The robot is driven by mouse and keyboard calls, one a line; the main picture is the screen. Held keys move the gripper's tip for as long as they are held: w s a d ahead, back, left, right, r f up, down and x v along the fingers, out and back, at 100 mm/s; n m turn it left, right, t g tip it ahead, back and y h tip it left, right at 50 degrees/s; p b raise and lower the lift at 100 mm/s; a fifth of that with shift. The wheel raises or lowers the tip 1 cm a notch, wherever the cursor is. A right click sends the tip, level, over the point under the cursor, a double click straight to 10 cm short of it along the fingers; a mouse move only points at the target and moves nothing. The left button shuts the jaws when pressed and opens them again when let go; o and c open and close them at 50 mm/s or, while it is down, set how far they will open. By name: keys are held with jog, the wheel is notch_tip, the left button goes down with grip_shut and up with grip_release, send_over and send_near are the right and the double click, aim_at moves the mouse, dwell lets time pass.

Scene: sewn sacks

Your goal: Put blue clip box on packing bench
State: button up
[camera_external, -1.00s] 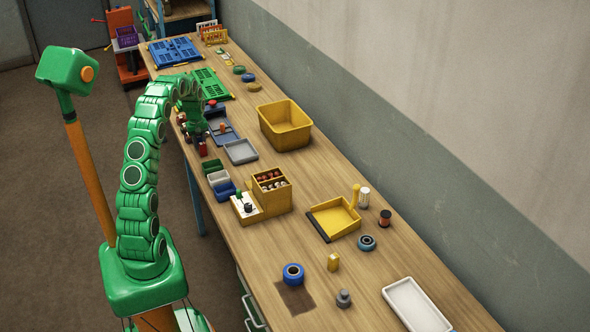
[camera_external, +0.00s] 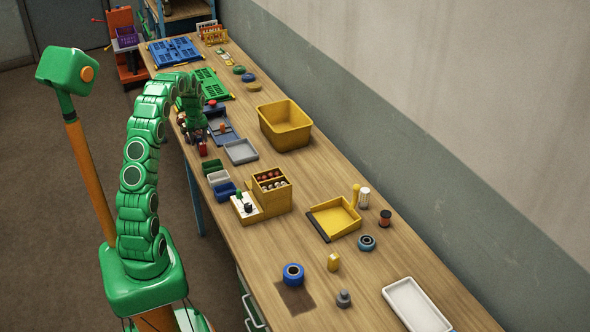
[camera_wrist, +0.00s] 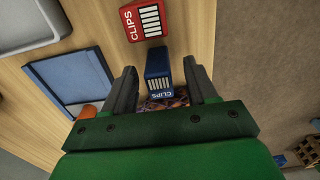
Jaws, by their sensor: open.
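The blue clip box (camera_wrist: 158,66) lies between the two fingers of my gripper (camera_wrist: 159,72) in the wrist view, its white label marked CLIPS. The fingers are open, with a gap visible on both sides of the box. In the external view my gripper (camera_external: 193,138) is low at the left edge of the long wooden bench (camera_external: 330,268), and my arm largely hides the blue box there. A red clip box (camera_wrist: 144,20) lies just beyond the blue one.
A blue-framed tray (camera_wrist: 72,83) with an orange item (camera_wrist: 87,112) is left of the fingers in the wrist view. A grey tray (camera_external: 241,151) and a yellow bin (camera_external: 285,126) stand nearby. Bare wood lies right of the grey tray.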

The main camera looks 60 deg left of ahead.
aim_at(199, 137)
notch_tip(199, 137, up, 10)
jog(key=shift+a+r, duration=0.1)
jog(key=shift+w, duration=0.1)
dwell(0.3)
jog(key=w+d+r+m, duration=0.1)
jog(key=d+r+m, duration=0.2)
jog(key=d, duration=0.8)
jog(key=w+d+r+m, duration=0.1)
jog(key=d+r+m, duration=0.1)
jog(key=d, duration=1)
jog(key=d+r+m, duration=0.3)
jog(key=d, duration=0.8)
jog(key=s+d+m+g, duration=0.1)
jog(key=s+d+m, duration=0.55)
jog(key=d, duration=0.85)
jog(key=s+d+f+m, duration=0.1)
jog(key=s+d, duration=0.3)
jog(key=s, duration=0.4)
jog(key=s+d+f+m, duration=0.1)
jog(key=s+d+m, duration=0.1)
jog(key=s+d, duration=0.3)
jog(key=s, duration=0.3)
jog(key=shift+f+g, duration=0.4)
jog(key=shift+m, duration=0.25)
